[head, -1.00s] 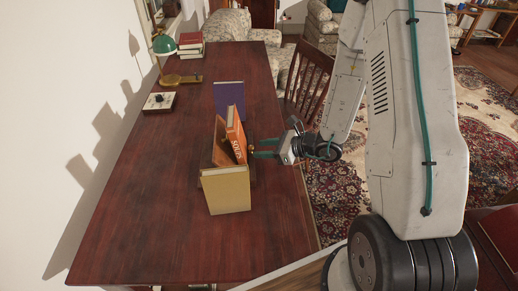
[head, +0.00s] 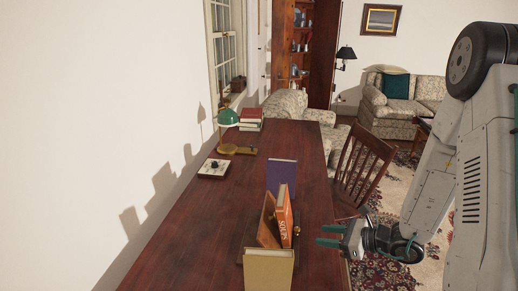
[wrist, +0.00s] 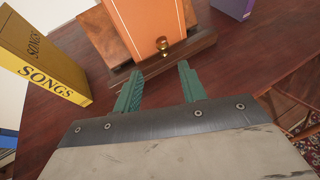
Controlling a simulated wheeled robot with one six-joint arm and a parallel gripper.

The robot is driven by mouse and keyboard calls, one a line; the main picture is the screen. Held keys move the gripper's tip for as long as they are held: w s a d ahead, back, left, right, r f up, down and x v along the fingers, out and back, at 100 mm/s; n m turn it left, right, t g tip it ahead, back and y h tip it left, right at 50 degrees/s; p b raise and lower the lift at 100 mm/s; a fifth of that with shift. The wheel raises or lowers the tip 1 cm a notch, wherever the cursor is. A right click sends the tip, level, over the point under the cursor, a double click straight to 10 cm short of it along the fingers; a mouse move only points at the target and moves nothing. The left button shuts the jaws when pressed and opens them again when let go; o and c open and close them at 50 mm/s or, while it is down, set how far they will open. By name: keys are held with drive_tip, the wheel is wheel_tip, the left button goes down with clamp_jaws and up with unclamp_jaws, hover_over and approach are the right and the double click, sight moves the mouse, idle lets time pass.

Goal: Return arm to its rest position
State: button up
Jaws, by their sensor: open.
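My gripper (head: 320,236) is open and empty at the right edge of the desk, just right of a small wooden book stand with a brass knob (head: 297,231). In the wrist view its two green fingers (wrist: 160,78) are spread apart, pointing at the stand (wrist: 165,62) without closing on it. An orange book (head: 284,218) leans upright in the stand. It also shows in the wrist view (wrist: 148,22) beyond the knob. My arm reaches in from the right of the head view.
A yellow SONGS book (wrist: 45,55) stands at the near end, also in the head view (head: 268,272). A purple book (head: 282,175) stands behind. A wooden chair (head: 362,165) is beside the desk (head: 200,235).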

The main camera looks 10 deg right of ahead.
drive_tip(key=s+a+n+g, duration=0.1)
drive_tip(key=s+a+n+g+y, duration=0.1)
drive_tip(key=shift+s+r, duration=0.2)
drive_tip(key=shift+s, duration=0.15)
drive_tip(key=s+a+r+n+g+h, duration=0.1)
drive_tip(key=s+a+r+n+g, duration=0.3)
drive_tip(key=s+r+n+g, duration=0.65)
drive_tip(key=s+d+r+n+t+h, duration=0.2)
drive_tip(key=s+r+n+h, duration=0.3)
drive_tip(key=r+n, duration=0.1)
drive_tip(key=s+d+r+n+t+h, duration=0.2)
drive_tip(key=s+r+n+h, duration=0.3)
drive_tip(key=r, duration=0.4)
drive_tip(key=shift+s+d+n+t, duration=0.15)
drive_tip(key=shift+s+n+t, duration=0.4)
drive_tip(key=shift+n, duration=0.7)
drive_tip(key=shift+r, duration=0.1)
